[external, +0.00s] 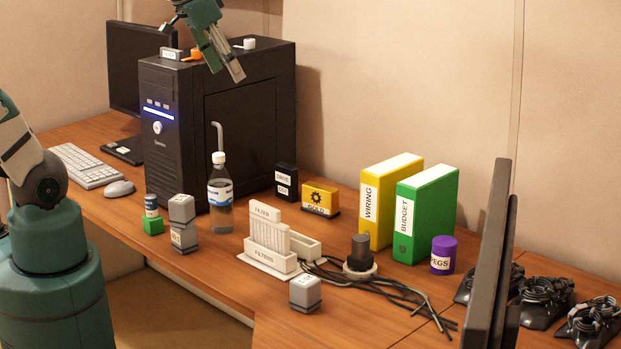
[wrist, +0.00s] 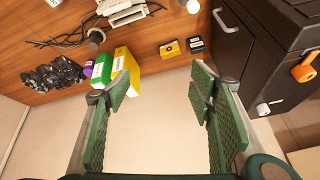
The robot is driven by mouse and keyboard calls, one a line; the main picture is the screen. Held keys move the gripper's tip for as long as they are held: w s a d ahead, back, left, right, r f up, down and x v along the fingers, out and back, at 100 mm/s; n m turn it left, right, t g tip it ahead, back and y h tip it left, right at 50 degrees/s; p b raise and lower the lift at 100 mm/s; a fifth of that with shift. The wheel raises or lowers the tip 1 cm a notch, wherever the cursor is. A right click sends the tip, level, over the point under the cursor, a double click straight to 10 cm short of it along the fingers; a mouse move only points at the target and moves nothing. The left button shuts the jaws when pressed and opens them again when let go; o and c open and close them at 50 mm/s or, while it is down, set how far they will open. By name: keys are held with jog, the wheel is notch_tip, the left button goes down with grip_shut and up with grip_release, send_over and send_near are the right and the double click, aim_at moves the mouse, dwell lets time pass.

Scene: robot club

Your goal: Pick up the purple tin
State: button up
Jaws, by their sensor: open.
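The purple tin (external: 443,255) stands upright on the wooden table at the right, with a white label reading as "PEGS", partly cut off at the tin's edge. It is beside the green binder, on the binder's right. In the wrist view a small part of the purple tin (wrist: 89,69) shows beside the green binder, which hides some of it.
The green binder (external: 427,215) and yellow binder (external: 391,200) stand left of the tin. A dark monitor edge (external: 492,260) rises in front and right of it. Black cable bundles (external: 545,295) lie to the right. The black tower (external: 245,125), bottle (external: 220,190) and filter rack (external: 268,262) stand further left.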

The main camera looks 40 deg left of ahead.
jog(key=w+d+r+m+g, duration=0.2)
jog(key=w+d+r+m, duration=0.15)
jog(key=w+d, duration=0.6)
jog(key=m+g+p, duration=0.2)
jog(key=m+g, duration=0.2)
jog(key=m, duration=0.7)
send_over(445, 241)
jog(key=shift+y, duration=0.3)
notch_tip(445, 241, down, 36)
jog(key=shift+r, duration=0.2)
jog(key=shift+f, duration=0.3)
jog(key=shift+f, duration=0.1)
jog(key=shift+f+b, duration=0.4)
jog(key=shift+f, duration=0.8)
jog(key=shift+f, duration=0.15)
